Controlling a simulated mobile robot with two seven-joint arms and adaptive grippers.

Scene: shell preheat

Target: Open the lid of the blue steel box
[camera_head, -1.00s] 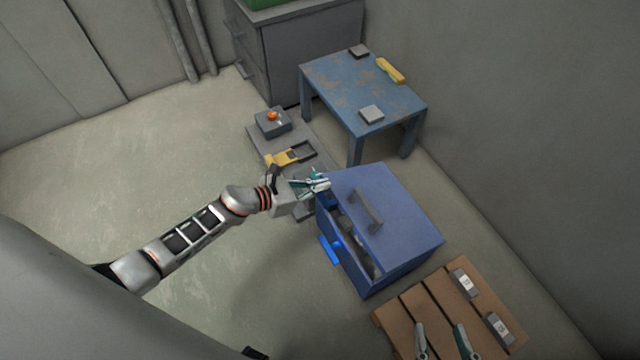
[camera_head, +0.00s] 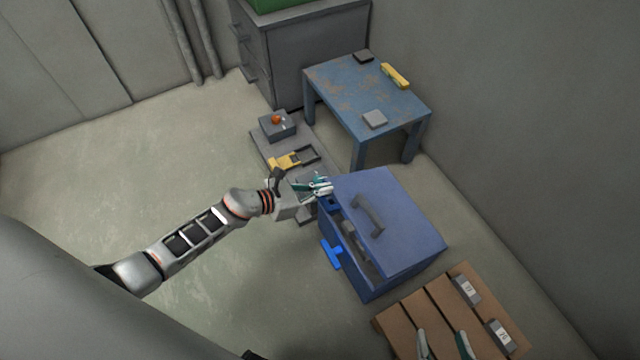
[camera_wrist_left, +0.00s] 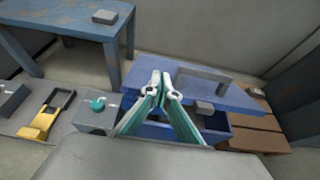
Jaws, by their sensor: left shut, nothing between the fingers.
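The blue steel box (camera_head: 345,262) stands on the floor right of centre in the head view. Its lid (camera_head: 405,215), with a grey handle (camera_head: 368,214), is partly raised. A gap along the left front side shows grey items inside. A bright blue latch (camera_head: 331,254) is on the front. My left gripper (camera_head: 328,187) is shut and empty at the lid's far left corner. In the left wrist view its tips (camera_wrist_left: 165,84) meet in front of the lid edge (camera_wrist_left: 235,98); contact is unclear. My right gripper (camera_head: 441,338) is open over the pallet at the bottom.
A wooden pallet (camera_head: 407,318) with two labelled grey blocks lies right of the box. A worn blue table (camera_head: 340,85) stands behind it. A grey platform (camera_head: 262,150) with a red-button box (camera_head: 277,126) and a yellow device (camera_head: 286,162) lies behind my left gripper. Floor at left is clear.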

